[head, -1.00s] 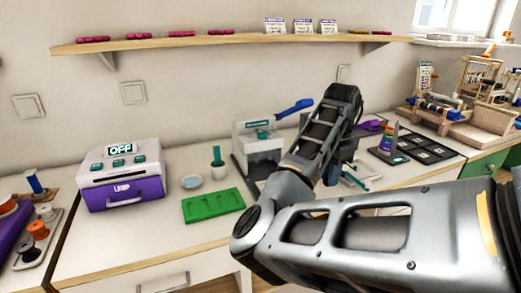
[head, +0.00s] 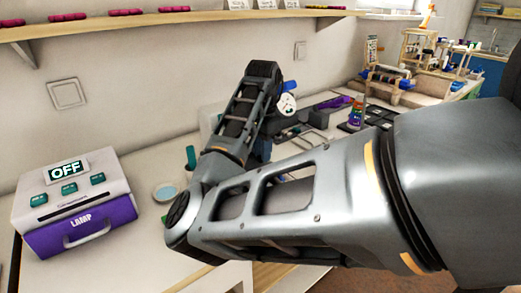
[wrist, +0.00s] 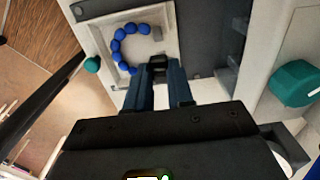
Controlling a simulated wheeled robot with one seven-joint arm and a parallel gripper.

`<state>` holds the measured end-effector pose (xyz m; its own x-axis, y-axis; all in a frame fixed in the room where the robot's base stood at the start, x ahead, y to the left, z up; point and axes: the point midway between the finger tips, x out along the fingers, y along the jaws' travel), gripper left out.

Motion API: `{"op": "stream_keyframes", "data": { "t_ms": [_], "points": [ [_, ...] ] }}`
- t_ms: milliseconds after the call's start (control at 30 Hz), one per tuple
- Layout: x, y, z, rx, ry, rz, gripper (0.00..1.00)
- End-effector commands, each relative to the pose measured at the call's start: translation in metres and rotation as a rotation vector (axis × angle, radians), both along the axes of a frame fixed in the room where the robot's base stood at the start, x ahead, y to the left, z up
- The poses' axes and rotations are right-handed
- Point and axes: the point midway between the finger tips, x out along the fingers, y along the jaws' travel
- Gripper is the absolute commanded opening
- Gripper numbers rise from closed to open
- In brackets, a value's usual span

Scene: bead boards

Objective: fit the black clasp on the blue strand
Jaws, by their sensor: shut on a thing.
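In the wrist view, the blue strand (wrist: 118,48) is a curved row of blue beads in a square white tray (wrist: 108,23). A small grey piece (wrist: 157,33) stands at the strand's upper right end. My gripper (wrist: 159,70) is shut on a small black piece, apparently the black clasp (wrist: 158,61), near the tray's lower edge and the strand's lower end. I cannot tell whether clasp and strand touch. In the head view my arm hides the strand, and I cannot make out the clasp.
A purple and white lamp box (head: 75,205) reading OFF stands at the left of the counter. A small dish (head: 166,192) lies to its right. A wall shelf (head: 130,25) runs above. Wooden looms (head: 400,75) stand at the far right. A teal knob (wrist: 296,83) is right of my gripper.

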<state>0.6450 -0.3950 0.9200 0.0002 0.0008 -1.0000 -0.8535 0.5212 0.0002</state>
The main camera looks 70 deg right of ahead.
Motion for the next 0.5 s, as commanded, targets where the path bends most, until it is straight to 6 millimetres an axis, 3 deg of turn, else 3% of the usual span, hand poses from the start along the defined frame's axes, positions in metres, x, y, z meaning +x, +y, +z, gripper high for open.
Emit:
{"op": "stream_keyframes", "data": {
  "t_ms": [500],
  "points": [
    [0.0,0.0,-0.044,0.001,0.001,0.0,0.0]
  ]
}}
